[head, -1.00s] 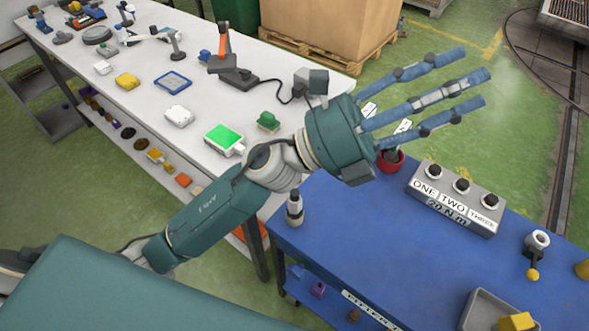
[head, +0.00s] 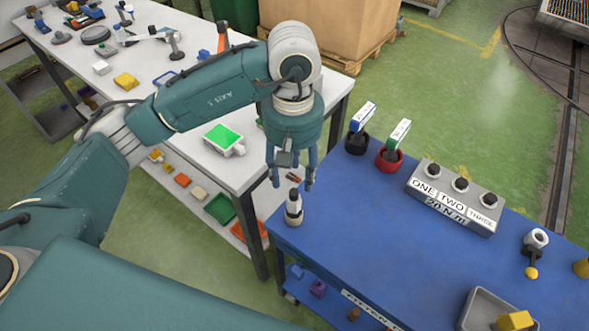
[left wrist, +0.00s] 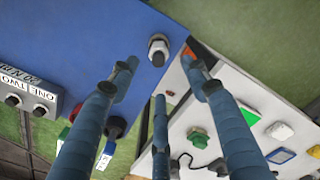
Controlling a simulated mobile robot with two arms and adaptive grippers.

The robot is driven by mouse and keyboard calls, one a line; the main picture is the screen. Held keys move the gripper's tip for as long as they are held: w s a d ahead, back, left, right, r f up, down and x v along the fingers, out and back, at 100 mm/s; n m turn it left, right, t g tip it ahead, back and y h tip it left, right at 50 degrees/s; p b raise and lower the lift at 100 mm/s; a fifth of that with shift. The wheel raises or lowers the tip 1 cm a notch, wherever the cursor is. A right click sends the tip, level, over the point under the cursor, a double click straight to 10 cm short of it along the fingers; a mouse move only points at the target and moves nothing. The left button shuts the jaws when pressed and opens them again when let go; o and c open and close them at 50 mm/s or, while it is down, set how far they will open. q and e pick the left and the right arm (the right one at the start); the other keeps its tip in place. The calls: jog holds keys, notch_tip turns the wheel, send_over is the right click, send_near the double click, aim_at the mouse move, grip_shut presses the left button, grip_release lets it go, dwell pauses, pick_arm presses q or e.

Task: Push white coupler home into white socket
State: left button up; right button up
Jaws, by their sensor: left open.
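A small upright pale fitting with a dark band and dark top (head: 293,208) stands at the near left corner of the blue table. It may be the white coupler or socket; I cannot tell which. It also shows in the left wrist view (left wrist: 158,50), just beyond my fingers. My left gripper (head: 291,184) points down directly above the fitting, fingers spread and empty, apparently not touching it. Its three fingers also show in the left wrist view (left wrist: 158,72). No second white part is clearly identifiable as its mate. My right gripper is not in view.
The white table (head: 335,85) with small parts stands behind my left arm. The blue table's middle is clear.

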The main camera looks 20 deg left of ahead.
aim_at(294, 191)
pick_arm(q)
notch_tip(294, 191, down, 9)
jog(key=p, duration=0.2)
jog(key=shift+s+f+p, duration=0.1)
jog(key=shift+p, duration=0.3)
jog(key=shift+d+f, duration=0.1)
jog(key=shift+f, duration=0.5)
jog(key=c, duration=1.1)
jog(key=o, duration=0.5)
jog(key=shift+c, duration=0.2)
jog(key=shift+r, duration=0.1)
grip_shut()
jog(key=shift+r, duration=0.55)
jog(key=shift+r, duration=0.1)
jog(key=shift+r+p, duration=1.05)
jog(key=shift+r, duration=1.95)
